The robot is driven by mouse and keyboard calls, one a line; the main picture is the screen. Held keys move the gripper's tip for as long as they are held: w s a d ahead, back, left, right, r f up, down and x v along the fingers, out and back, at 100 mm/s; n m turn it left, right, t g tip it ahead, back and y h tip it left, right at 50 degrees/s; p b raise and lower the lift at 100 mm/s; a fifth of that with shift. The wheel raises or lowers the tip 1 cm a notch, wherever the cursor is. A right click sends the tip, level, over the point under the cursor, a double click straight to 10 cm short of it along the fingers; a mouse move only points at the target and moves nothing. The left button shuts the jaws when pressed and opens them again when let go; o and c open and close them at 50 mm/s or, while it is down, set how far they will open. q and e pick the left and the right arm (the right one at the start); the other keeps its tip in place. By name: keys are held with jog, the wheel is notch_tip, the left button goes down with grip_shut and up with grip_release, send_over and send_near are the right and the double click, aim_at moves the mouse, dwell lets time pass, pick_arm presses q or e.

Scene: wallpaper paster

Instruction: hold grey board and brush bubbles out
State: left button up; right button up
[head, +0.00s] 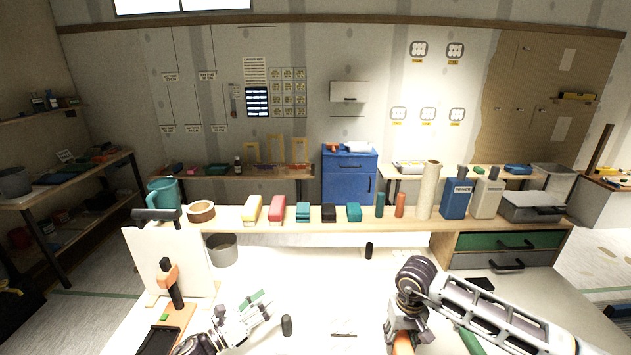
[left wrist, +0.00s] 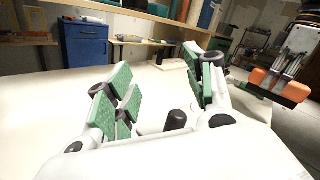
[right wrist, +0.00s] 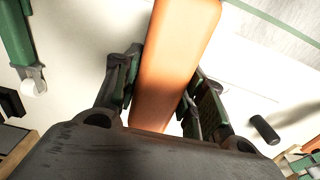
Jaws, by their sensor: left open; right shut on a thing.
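A pale, upright board (head: 150,255), the likeliest grey board, stands at the table's left with a dark bar at its top. My left gripper (head: 258,305) is open and empty, to the right of the board and apart from it. Its green-padded fingers (left wrist: 163,88) stand wide apart in the left wrist view. My right gripper (head: 402,328) is shut on an orange brush (right wrist: 172,60), right of centre above the table. The brush (left wrist: 280,86) shows a dark lower edge in the left wrist view. No wallpaper or bubbles can be made out.
An orange and black tool (head: 170,278) stands before the board, near a black tray (head: 158,340). Dark pegs (head: 286,326) (head: 369,250) stand on the white table. A green-handled tool (head: 470,342) lies near my right arm. Boxes and bottles (head: 456,198) line the back shelf.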

aim_at(287, 325)
pick_arm(q)
jog(key=shift+s+a+f+m+g+h, duration=0.15)
jog(key=shift+s+f+m+g+h, duration=0.35)
jog(key=shift+m+g, duration=0.85)
jog(key=shift+s+a+f+m+g+h, duration=0.1)
jog(key=shift+s+f+m+g+h, duration=0.4)
jog(key=shift+m, duration=1.5)
jog(key=shift+s+a+f+m+g+h, duration=0.2)
jog(key=shift+s+m+g+h, duration=0.45)
jog(key=shift+m+g, duration=0.8)
jog(key=shift+f, duration=0.2)
pick_arm(e)
jog(key=shift+f, duration=0.1)
pick_arm(q)
jog(key=shift+w+d+f+b, duration=0.1)
jog(key=shift+f+b, duration=2.25)
jog(key=shift+f, duration=1.6)
pick_arm(e)
jog(key=shift+f, duration=2.25)
pick_arm(q)
jog(key=shift+r+b+x, duration=0.1)
jog(key=shift+b+x, duration=0.65)
jog(key=shift+x, duration=1.1)
jog(key=shift+r+b+x, duration=0.15)
jog(key=shift+b+x, duration=0.6)
jog(key=shift+x, duration=1.1)
pick_arm(e)
jog(key=shift+f, duration=1.5)
pick_arm(q)
grip_shut()
